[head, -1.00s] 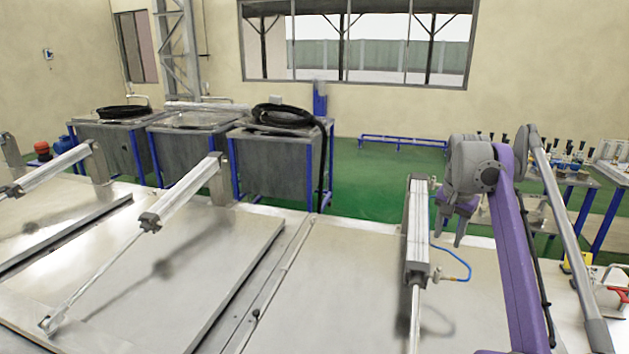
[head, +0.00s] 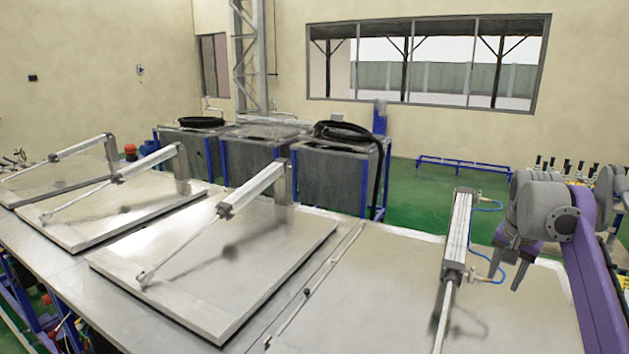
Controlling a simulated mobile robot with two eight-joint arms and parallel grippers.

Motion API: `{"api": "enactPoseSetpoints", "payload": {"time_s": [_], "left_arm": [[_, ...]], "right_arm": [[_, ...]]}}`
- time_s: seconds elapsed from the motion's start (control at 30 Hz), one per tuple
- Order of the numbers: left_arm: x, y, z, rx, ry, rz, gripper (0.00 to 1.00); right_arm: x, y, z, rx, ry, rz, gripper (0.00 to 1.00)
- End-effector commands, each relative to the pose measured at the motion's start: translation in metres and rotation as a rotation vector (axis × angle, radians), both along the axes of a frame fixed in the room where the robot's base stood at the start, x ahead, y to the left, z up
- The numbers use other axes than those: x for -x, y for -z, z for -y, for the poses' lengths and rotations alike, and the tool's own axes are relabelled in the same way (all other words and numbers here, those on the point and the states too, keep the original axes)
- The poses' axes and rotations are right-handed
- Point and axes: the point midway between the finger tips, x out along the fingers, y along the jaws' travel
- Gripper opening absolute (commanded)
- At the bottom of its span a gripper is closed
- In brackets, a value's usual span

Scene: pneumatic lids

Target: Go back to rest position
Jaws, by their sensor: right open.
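My right gripper (head: 506,270) is at the right of the head view, at the end of my purple and grey arm. Its fingers point down, apart and empty, just right of a pneumatic cylinder (head: 458,235) with blue hoses. The cylinder stands over a flat metal lid (head: 365,300) at the right. Further left, another lid (head: 215,265) lies flat with its own cylinder (head: 252,190) joined to it by a rod. My left gripper is not in view.
More flat lids (head: 110,212) with cylinders line the metal bench to the left. Grey tanks (head: 335,175) with blue frames stand behind it. A low blue rail (head: 465,165) is by the back wall. Green floor (head: 420,205) is clear between them.

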Motion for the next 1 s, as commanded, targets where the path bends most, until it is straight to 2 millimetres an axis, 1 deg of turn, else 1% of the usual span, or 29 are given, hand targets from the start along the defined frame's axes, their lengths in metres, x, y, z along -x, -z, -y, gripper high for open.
{"api": "enactPoseSetpoints", "payload": {"time_s": [0.03,0.17,0.27,0.3,0.37,0.4,0.47,0.5,0.57,0.6,0.67,0.7,0.8,0.9,1.0], "left_arm": [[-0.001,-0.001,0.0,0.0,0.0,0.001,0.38],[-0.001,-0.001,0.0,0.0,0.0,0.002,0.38],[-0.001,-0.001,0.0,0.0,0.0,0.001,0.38],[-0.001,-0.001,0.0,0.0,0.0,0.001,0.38],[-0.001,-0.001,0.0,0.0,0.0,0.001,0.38],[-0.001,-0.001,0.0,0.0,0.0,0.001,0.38],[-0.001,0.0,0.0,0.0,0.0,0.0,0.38],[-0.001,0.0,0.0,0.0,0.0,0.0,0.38],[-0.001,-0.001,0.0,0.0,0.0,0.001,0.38],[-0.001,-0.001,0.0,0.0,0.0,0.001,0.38],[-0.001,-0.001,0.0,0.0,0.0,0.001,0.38],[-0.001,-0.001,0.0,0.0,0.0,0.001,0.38],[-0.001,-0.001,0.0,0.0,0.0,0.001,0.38],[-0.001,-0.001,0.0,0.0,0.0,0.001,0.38],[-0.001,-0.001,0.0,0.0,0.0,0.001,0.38]], "right_arm": [[0.004,0.001,-0.015,0.007,-0.039,0.01,0.47],[0.02,0.012,-0.049,0.03,-0.14,0.035,0.47],[0.04,0.028,-0.082,0.052,-0.236,0.058,0.47],[0.05,0.036,-0.095,0.062,-0.277,0.068,0.47],[0.067,0.051,-0.115,0.077,-0.341,0.085,0.47],[0.079,0.062,-0.128,0.088,-0.384,0.096,0.47],[0.099,0.081,-0.146,0.104,-0.447,0.114,0.47],[0.113,0.094,-0.157,0.115,-0.488,0.125,0.47],[0.134,0.116,-0.173,0.131,-0.551,0.144,0.47],[0.149,0.131,-0.183,0.142,-0.591,0.155,0.47],[0.17,0.154,-0.196,0.158,-0.648,0.173,0.47],[0.183,0.169,-0.204,0.167,-0.684,0.185,0.47],[0.212,0.202,-0.218,0.189,-0.758,0.209,0.47],[0.23,0.226,-0.227,0.205,-0.808,0.226,0.47],[0.24,0.238,-0.231,0.213,-0.833,0.234,0.47]]}}
